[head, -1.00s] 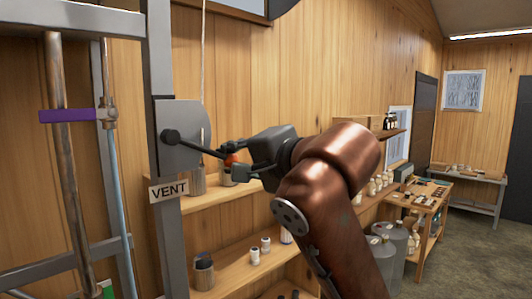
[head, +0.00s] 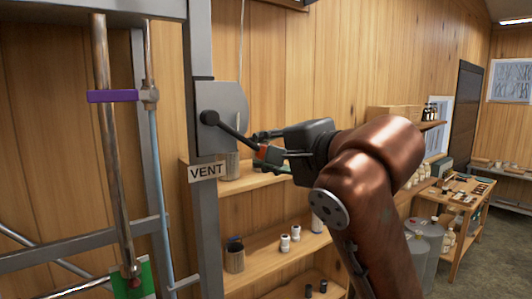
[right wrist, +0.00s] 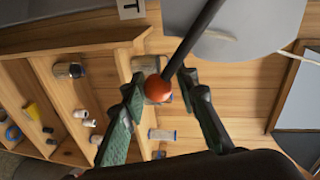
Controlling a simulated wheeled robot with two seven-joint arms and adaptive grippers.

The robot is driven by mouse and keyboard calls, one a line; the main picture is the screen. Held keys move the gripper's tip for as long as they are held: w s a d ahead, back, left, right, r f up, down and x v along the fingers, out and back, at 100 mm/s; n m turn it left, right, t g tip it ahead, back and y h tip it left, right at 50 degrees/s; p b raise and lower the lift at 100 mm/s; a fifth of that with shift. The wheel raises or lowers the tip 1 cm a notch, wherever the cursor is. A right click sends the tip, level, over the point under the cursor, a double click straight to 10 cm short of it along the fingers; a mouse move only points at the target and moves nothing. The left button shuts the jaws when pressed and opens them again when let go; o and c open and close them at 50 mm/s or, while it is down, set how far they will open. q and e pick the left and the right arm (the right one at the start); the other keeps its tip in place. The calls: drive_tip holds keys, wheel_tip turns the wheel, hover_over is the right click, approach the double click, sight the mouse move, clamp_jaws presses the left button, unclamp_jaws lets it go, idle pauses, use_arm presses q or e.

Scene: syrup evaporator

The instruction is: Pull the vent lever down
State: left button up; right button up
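The vent lever (head: 232,136) is a black rod on a grey plate (head: 228,105), above the VENT label (head: 207,171). It slants down to the right from its pivot and ends in an orange-red ball knob (head: 262,152). My right gripper (head: 266,144) is at the knob end, reaching in from the right. In the right wrist view the knob (right wrist: 157,89) sits between the tips of the two spread fingers, with a gap visible on at least one side. I cannot tell whether a finger touches it. My left gripper is not in view.
A grey metal frame post (head: 202,240) stands just left of the lever. Wooden shelves (head: 270,255) with jars and small bottles are behind and below. A pipe with a purple handle (head: 112,96) is at the left. Metal cans (head: 425,245) and a workbench are at the right.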

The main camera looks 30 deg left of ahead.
drive_tip(key=o, duration=0.3)
drive_tip(key=shift+s, duration=0.15)
drive_tip(key=shift+o, duration=0.2)
drive_tip(key=shift+w+d, duration=0.1)
drive_tip(key=shift+w, duration=0.15)
drive_tip(key=shift+s+d+r, duration=0.1)
drive_tip(key=shift+s+d, duration=0.2)
drive_tip(key=shift+d, duration=0.05)
drive_tip(key=v, duration=1.1)
